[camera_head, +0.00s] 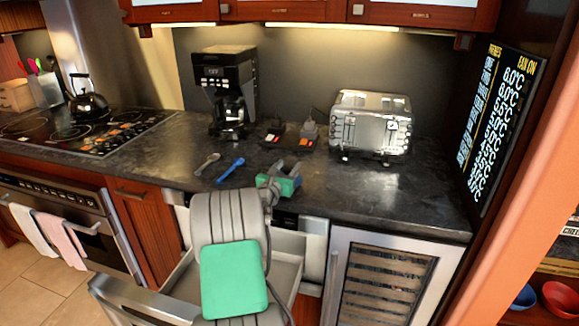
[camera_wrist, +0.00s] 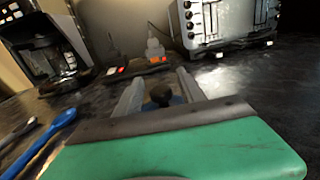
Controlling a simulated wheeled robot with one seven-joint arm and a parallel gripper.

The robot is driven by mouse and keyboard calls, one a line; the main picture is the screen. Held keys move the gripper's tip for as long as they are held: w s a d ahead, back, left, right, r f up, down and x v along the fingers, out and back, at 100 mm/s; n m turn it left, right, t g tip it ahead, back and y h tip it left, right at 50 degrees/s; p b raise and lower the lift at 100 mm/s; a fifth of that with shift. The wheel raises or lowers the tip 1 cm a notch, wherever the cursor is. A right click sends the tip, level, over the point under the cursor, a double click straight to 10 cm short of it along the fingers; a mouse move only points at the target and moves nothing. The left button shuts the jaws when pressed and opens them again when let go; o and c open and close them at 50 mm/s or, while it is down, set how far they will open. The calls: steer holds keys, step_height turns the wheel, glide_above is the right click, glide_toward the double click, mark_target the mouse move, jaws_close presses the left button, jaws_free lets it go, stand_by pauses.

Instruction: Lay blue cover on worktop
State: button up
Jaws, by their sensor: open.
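The blue cover (camera_wrist: 178,100) shows in the wrist view as a small patch of blue under a black knob (camera_wrist: 160,92). It lies between the two fingers of my gripper (camera_wrist: 160,88), and most of it is hidden by the gripper's body. My gripper is open, with one finger on each side of the knob. I cannot tell whether the cover touches the worktop. In the head view my gripper (camera_head: 282,168) is low over the dark worktop (camera_head: 350,190), near its front edge; the cover is mostly hidden there.
A blue spoon (camera_head: 230,170) and a grey spoon (camera_head: 207,164) lie left of my gripper. A coffee maker (camera_head: 226,90), small dark items (camera_head: 290,135) and a silver toaster (camera_head: 371,122) stand behind. An open drawer (camera_head: 285,275) is below. The worktop's right end is clear.

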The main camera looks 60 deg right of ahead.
steer(key=a, duration=0.7)
steer(key=s+a, duration=0.1)
steer(key=a, duration=0.2)
steer(key=shift+a+b, duration=0.2)
steer(key=shift+b, duration=0.1)
steer(key=shift+w, duration=0.1)
